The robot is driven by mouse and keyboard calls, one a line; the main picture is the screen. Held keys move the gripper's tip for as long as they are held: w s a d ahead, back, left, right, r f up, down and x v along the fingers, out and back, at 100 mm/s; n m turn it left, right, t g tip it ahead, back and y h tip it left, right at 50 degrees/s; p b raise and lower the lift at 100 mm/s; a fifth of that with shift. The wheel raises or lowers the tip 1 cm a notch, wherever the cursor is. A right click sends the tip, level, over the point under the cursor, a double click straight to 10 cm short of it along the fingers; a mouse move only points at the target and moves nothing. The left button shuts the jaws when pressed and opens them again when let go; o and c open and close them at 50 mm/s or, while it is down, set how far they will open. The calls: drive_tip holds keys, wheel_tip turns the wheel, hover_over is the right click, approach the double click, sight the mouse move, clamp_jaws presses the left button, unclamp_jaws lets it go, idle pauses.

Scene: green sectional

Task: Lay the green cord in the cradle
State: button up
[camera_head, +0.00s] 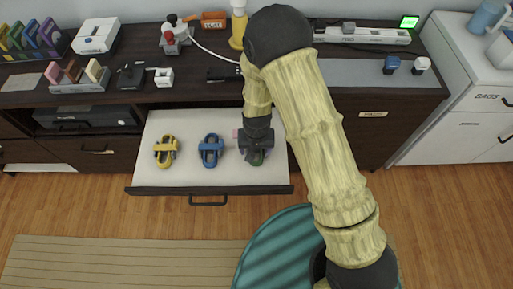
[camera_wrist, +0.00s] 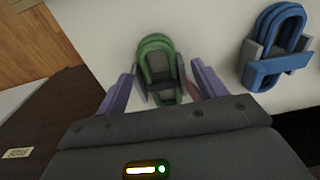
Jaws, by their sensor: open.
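The green cord (camera_wrist: 150,44) is a looped bundle with a dark grey middle. It lies in the open drawer (camera_head: 190,180), at the right of the row. My gripper (camera_wrist: 165,75) is open above it, with one purple finger on each side of the bundle. In the head view, my gripper (camera_head: 255,146) hides most of the green cord (camera_head: 256,160). Whether the fingers touch it cannot be told. I cannot tell for sure which thing is the cradle.
A blue cord (camera_head: 211,151) and a yellow cord (camera_head: 166,152) lie left of the green one in the drawer. The dark counter (camera_head: 120,92) behind holds a small rack (camera_head: 78,78), a yellow bottle (camera_head: 238,24), a white strip unit (camera_head: 360,36) and a grey mat (camera_head: 350,76).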

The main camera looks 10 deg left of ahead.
drive_tip(key=shift+s+d+f+g, duration=0.15)
drive_tip(key=shift+s+d+f, duration=0.25)
drive_tip(key=shift+f, duration=0.1)
drive_tip(key=shift+s+d+f+g, duration=0.15)
drive_tip(key=shift+s+d+f, duration=0.1)
drive_tip(key=shift+s+f, duration=0.2)
wheel_tip(320, 180, up, 19)
drive_tip(key=p, duration=0.3)
drive_tip(key=shift+w+a+r, duration=0.15)
drive_tip(key=shift+w+a, duration=0.15)
drive_tip(key=shift+w, duration=0.05)
drive_tip(key=s+d+r+m+t, duration=0.15)
drive_tip(key=d+r, duration=0.35)
drive_tip(key=d, duration=0.7)
drive_tip(key=s+d+r+m+t, duration=0.15)
drive_tip(key=d+r, duration=0.25)
drive_tip(key=d, duration=0.9)
wheel_tip(320, 180, up, 16)
drive_tip(key=p, duration=1.6)
drive_tip(key=shift+s+f, duration=0.2)
drive_tip(key=shift+s, duration=0.1)
